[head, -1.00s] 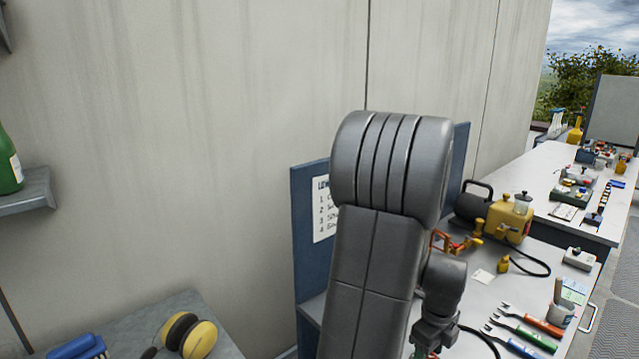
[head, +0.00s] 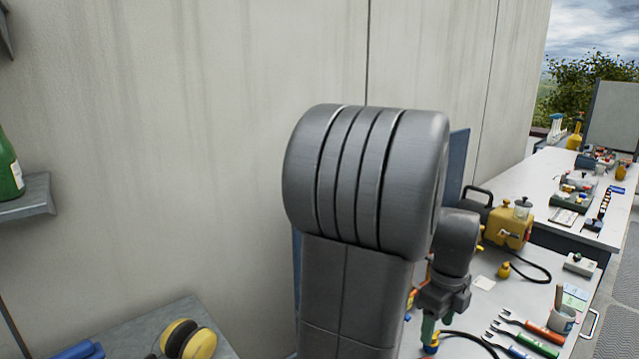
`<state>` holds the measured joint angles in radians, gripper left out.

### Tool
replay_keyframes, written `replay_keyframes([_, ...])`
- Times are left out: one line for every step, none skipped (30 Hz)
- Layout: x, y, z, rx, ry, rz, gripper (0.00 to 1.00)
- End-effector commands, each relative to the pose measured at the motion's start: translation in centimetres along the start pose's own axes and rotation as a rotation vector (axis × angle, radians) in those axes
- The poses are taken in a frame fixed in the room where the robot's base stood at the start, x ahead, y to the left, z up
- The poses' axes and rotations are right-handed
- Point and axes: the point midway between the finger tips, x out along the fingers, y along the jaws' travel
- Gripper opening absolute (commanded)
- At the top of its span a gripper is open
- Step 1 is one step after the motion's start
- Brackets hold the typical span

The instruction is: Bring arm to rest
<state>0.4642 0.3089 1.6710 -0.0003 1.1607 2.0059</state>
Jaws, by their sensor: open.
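My arm stands large in the middle of the head view, its thick grey upper link and rounded joint in front of the wall. My gripper (head: 440,300) is a small dark shape at the end of the wrist, just right of that link and over the near bench. It is open, partly hidden by the arm. A green piece with yellow and blue parts (head: 429,332) shows just below it; I cannot tell whether they touch.
A blue panel (head: 458,165) stands behind my arm. Yellow ear defenders (head: 188,340) lie lower left. A green bottle (head: 9,170) stands on a shelf.

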Motion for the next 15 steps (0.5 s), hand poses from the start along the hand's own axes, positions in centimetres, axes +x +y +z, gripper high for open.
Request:
replay_keyframes([-1.2,-0.1,0.0,0.0,-0.002,-0.005,0.58])
replay_keyframes([-1.8,-0.1,0.0,0.0,-0.002,-0.005,0.58])
replay_keyframes([-2.6,-0.1,0.0,0.0,-0.002,-0.005,0.58])
replay_keyframes([-3.2,0.0,0.0,0.0,-0.002,-0.004,0.58])
replay_keyframes([-3.0,0.0,0.0,0.0,0.0,0.0,0.58])
replay_keyframes([-1.7,0.1,-0.1,0.0,0.003,0.006,0.58])
replay_keyframes([-1.0,0.1,-0.1,0.0,0.003,0.007,0.58])
replay_keyframes([-0.4,0.1,-0.1,0.0,0.003,0.006,0.58])
replay_keyframes([0.4,0.1,0.0,0.0,0.003,0.006,0.58])
replay_keyframes([1.0,0.1,-0.1,0.0,0.003,0.006,0.58])
replay_keyframes([1.6,0.1,-0.1,0.0,0.003,0.006,0.58])
replay_keyframes([2.4,0.1,-0.1,0.0,0.003,0.006,0.58])
replay_keyframes([3.0,0.1,-0.1,0.0,0.003,0.006,0.58])
replay_keyframes([3.6,0.1,-0.1,0.0,0.003,0.006,0.58])
replay_keyframes([4.4,0.1,-0.1,0.0,0.003,0.006,0.58])
